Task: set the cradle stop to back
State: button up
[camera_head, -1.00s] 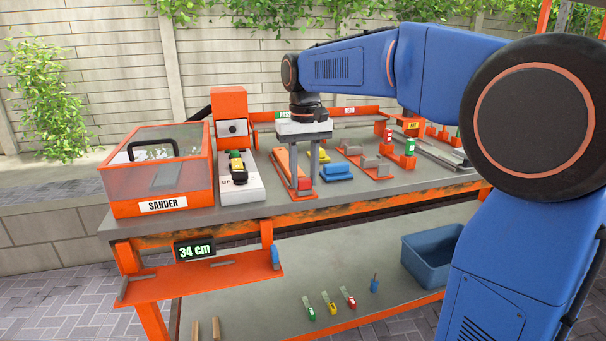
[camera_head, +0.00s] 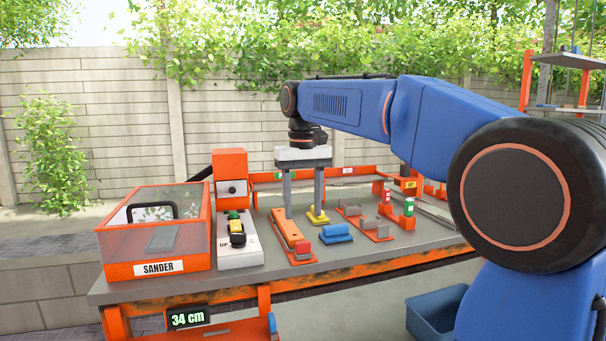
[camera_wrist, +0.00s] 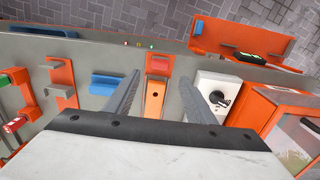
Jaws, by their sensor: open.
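My gripper (camera_head: 303,208) is open and points down over the bench, its two grey fingers apart. A long orange bar (camera_head: 287,228) lies below, with a red block (camera_head: 303,246) at its near end. In the wrist view, the bar (camera_wrist: 153,98) shows between the fingers, and the red block (camera_wrist: 158,65) lies just past the tips. I see nothing held. An orange plate with grey upright blocks (camera_head: 366,221) stands to the right. No part is labelled as the cradle stop, so I cannot tell which one it is.
A blue block (camera_head: 336,234) and a yellow piece (camera_head: 318,214) stand close to the right of the bar. A white box with a knob (camera_head: 239,243) and the sander cabinet (camera_head: 157,230) are to the left. Red and green cylinders (camera_head: 408,206) stand farther right.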

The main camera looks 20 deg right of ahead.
notch_tip(320, 180, up, 8)
jog(key=shift+r, duration=0.25)
jog(key=s+d+f+t, duration=0.2)
jog(key=s+d+f, duration=0.1)
jog(key=s+f, duration=1.2)
jog(key=s+d+f+t, duration=0.2)
jog(key=s+d+f, duration=0.2)
jog(key=s+f, duration=1)
notch_tip(320, 180, down, 4)
jog(key=shift+s+r+t, duration=0.1)
jog(key=shift+s+t, duration=0.25)
jog(key=shift+t, duration=0.05)
